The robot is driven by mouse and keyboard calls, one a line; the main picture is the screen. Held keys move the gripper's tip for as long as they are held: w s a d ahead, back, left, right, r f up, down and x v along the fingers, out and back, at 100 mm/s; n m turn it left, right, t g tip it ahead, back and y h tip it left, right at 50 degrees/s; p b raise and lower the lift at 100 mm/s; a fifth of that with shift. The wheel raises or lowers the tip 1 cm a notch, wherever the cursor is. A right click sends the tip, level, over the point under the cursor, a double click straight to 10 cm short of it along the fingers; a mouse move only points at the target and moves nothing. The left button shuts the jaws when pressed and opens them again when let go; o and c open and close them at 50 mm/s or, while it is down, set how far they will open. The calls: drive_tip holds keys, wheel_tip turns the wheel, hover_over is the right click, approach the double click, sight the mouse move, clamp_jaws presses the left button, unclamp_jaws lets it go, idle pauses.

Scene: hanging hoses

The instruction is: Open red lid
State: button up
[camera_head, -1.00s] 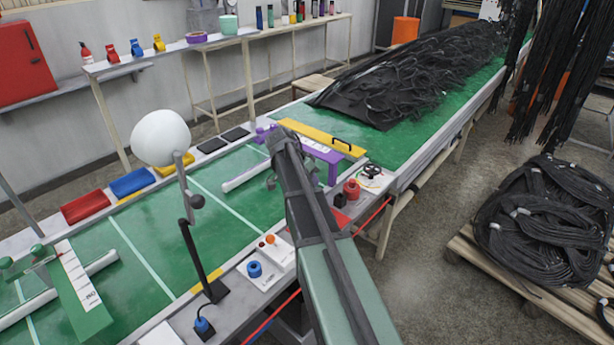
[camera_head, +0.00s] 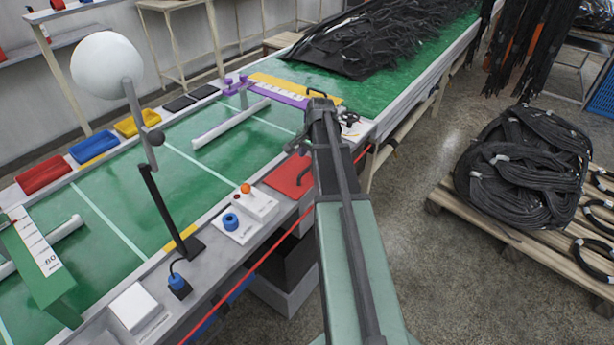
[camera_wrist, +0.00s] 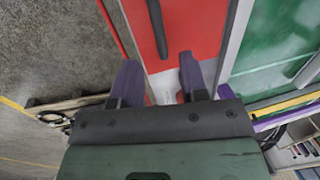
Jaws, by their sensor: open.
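The red lid (camera_head: 289,178) is a flat red panel set in the grey near edge of the green worktable, left of my arm in the head view. In the wrist view the red lid (camera_wrist: 193,28) lies ahead of my gripper, with a dark bar handle (camera_wrist: 157,27) on it. The lid looks flat and closed. My gripper (camera_wrist: 158,62) is open, with its two purple fingers apart and nothing between them. The fingers point toward the lid's near end, and the handle lies beyond the gap between them. I cannot tell the height above the lid.
A white control box with an orange knob (camera_head: 246,188) and a blue button (camera_head: 231,221) sit left of the lid. A purple bracket (camera_head: 279,95) and a black handwheel (camera_head: 348,118) are behind. A pallet of black hoses (camera_head: 520,165) stands right, with bare floor between.

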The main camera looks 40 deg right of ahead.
sight(306, 169)
drive_tip(key=f+b, duration=0.1)
drive_tip(key=f, duration=0.1)
drive_tip(key=f+b, duration=0.1)
drive_tip(key=w+f+b, duration=0.1)
drive_tip(key=f, duration=0.1)
drive_tip(key=shift+a+f+b, duration=0.15)
drive_tip(key=shift+f+b, duration=0.2)
drive_tip(key=shift+b, duration=0.05)
drive_tip(key=shift+r, duration=0.15)
clamp_jaws()
